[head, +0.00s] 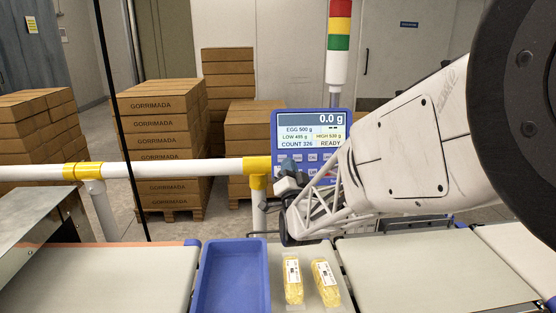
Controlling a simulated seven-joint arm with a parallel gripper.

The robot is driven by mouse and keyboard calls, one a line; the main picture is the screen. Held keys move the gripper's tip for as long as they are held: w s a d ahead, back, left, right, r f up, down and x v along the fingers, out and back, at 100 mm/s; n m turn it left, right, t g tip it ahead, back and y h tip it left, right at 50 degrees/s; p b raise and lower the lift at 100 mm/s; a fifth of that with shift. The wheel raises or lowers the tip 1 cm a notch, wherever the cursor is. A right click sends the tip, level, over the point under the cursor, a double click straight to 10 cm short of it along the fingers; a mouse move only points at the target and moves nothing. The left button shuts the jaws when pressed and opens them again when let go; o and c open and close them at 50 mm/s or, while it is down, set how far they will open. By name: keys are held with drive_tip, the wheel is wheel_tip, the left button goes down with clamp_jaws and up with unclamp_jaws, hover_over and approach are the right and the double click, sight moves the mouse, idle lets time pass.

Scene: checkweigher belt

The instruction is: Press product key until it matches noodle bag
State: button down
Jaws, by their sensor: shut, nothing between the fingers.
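The checkweigher's blue control panel (312,131) stands behind the belt. Its screen reads 0.0 g, EGG 500 g, LOW 485 g, HIGH 530 g, COUNT 326 and READY. A row of keys shows under the screen; the lower keys are partly hidden by my arm, and I cannot read which is the product key. My gripper (288,186) is shut and empty, in front of the panel's lower left part. I cannot tell whether it touches a key. Two yellow bags (293,280) with white labels, apparently the noodle bags, lie on the belt in front; their print is too small to read.
An empty blue tray (233,285) sits left of the bags. Belts extend to the left (110,282) and right (430,262). A white and yellow rail (180,168) runs behind. A signal tower (339,40) rises over the panel. Stacked boxes (160,130) stand farther back.

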drive_tip(key=shift+w, duration=0.1)
drive_tip(key=w+f, duration=0.2)
drive_tip(key=w, duration=0.6)
drive_tip(key=shift+w+f, duration=0.15)
drive_tip(key=shift+f, duration=0.05)
idle(0.4)
drive_tip(key=shift+w+f, duration=0.25)
drive_tip(key=shift+w, duration=0.55)
idle(3.0)
drive_tip(key=shift+s, duration=0.1)
drive_tip(key=shift+s+r, duration=0.25)
drive_tip(key=shift+s, duration=0.45)
drive_tip(key=shift+s, duration=0.15)
idle(0.3)
drive_tip(key=shift+s+r, duration=0.25)
drive_tip(key=shift+s, duration=0.5)
drive_tip(key=shift+s+r, duration=0.2)
drive_tip(key=shift+s, duration=0.55)
drive_tip(key=shift+s+r, duration=0.25)
drive_tip(key=shift+s, duration=0.5)
